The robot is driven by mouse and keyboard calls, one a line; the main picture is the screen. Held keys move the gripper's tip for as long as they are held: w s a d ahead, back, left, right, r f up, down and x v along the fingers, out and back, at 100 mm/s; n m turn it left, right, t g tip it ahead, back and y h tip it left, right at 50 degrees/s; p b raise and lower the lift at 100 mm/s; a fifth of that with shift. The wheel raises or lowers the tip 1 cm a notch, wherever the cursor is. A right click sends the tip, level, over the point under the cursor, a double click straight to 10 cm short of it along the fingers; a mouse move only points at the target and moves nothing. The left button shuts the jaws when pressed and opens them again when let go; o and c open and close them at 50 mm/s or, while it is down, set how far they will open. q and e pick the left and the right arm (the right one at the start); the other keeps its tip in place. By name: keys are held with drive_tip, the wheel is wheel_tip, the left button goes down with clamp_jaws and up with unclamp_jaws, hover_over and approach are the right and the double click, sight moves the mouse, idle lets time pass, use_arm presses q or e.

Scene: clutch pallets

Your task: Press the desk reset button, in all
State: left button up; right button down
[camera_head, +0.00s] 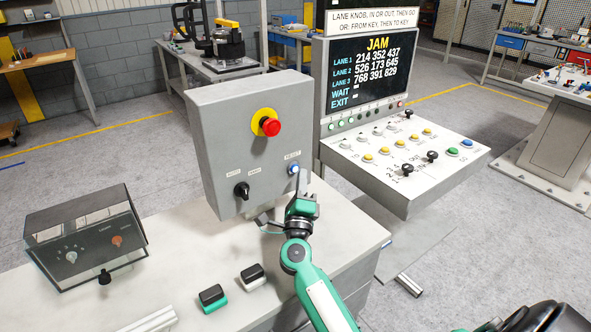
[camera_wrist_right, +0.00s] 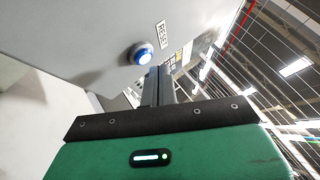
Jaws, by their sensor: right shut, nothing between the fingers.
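The blue reset button (camera_head: 294,169) sits on the lower right of the grey box's front face, under a small label. In the right wrist view the blue button (camera_wrist_right: 142,55) with its pale ring is beside a label reading RESET. My right gripper (camera_head: 302,178) is shut and empty, its fingertips close to the button. In the wrist view the shut fingers (camera_wrist_right: 158,75) point up just right of and below the button. I cannot tell whether they touch it. My left gripper is not in view.
The grey box (camera_head: 217,128) also carries a red emergency stop (camera_head: 270,127) and a black selector knob (camera_head: 242,190). A console (camera_head: 405,165) with a JAM screen (camera_head: 362,75) stands at the right. A dark covered box (camera_head: 88,236) and two rocker-like blocks (camera_head: 213,297) are on the desk.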

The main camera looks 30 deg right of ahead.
drive_tip(key=shift+w, duration=0.1)
drive_tip(key=shift+w, duration=0.35)
drive_tip(key=shift+w+a, duration=0.1)
drive_tip(key=shift+w, duration=0.3)
idle(0.7)
drive_tip(key=shift+s, duration=0.1)
drive_tip(key=shift+s+p, duration=0.35)
drive_tip(key=shift+s, duration=0.4)
drive_tip(key=s, duration=0.1)
drive_tip(key=s+p, duration=0.1)
drive_tip(key=s, duration=0.3)
drive_tip(key=shift+d, duration=0.25)
